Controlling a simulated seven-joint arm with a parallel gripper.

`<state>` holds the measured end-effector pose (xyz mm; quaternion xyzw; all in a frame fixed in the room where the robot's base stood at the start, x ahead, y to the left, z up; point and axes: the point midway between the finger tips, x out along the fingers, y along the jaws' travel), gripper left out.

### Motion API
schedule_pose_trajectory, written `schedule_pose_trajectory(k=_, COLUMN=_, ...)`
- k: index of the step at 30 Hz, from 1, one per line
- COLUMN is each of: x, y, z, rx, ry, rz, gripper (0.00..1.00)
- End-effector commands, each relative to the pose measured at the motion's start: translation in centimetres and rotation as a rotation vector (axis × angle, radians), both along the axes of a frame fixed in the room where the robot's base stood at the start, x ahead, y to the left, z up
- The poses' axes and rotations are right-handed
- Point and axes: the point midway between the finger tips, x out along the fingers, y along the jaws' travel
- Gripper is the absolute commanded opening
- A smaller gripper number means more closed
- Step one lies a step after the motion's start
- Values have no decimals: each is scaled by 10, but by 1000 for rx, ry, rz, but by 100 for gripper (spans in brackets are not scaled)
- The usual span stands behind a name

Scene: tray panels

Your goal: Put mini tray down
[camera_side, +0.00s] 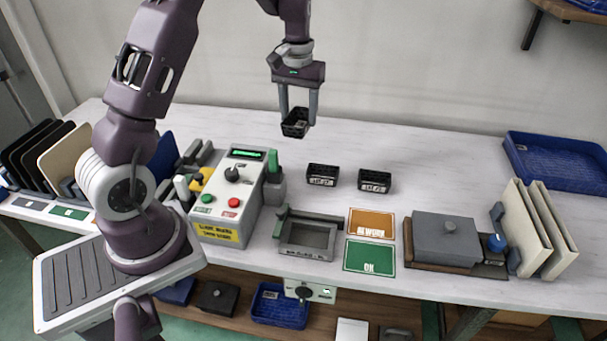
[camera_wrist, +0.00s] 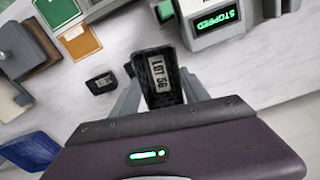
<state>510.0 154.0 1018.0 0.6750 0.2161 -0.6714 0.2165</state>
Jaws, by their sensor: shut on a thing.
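My gripper (camera_side: 298,112) is shut on a small black mini tray (camera_side: 295,123), held in the air above the back of the white table. In the wrist view the held mini tray (camera_wrist: 163,82) sits between the two fingers and its label reads "LOT 56". Two similar black mini trays, a left one (camera_side: 322,175) and a right one (camera_side: 374,181), stand side by side on the table, apart from the held one. In the wrist view one tray (camera_wrist: 101,83) shows clearly, and the held tray partly hides the other.
A control box (camera_side: 228,195) with a green display stands to the left. A grey fixture (camera_side: 307,237), an orange REWORK card (camera_side: 371,223) and a green OK card (camera_side: 369,257) lie in front. A grey lidded box (camera_side: 446,240) and blue tray (camera_side: 558,162) are right. The table's back middle is clear.

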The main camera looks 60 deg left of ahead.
Motion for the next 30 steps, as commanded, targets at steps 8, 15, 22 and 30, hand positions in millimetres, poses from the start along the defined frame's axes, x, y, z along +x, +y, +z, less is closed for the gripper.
schedule_pose_trajectory(k=8, x=0, y=46, z=-11, rx=-2, ry=5, rz=168, gripper=7)
schedule_pose_trajectory(k=15, x=0, y=45, z=-92, rx=-1, ry=5, rz=166, gripper=7)
schedule_pose_trajectory(k=22, x=1, y=45, z=-131, rx=0, ry=2, rz=164, gripper=7)
schedule_pose_trajectory(k=30, x=1, y=46, z=-169, rx=2, ry=-1, rz=164, gripper=7)
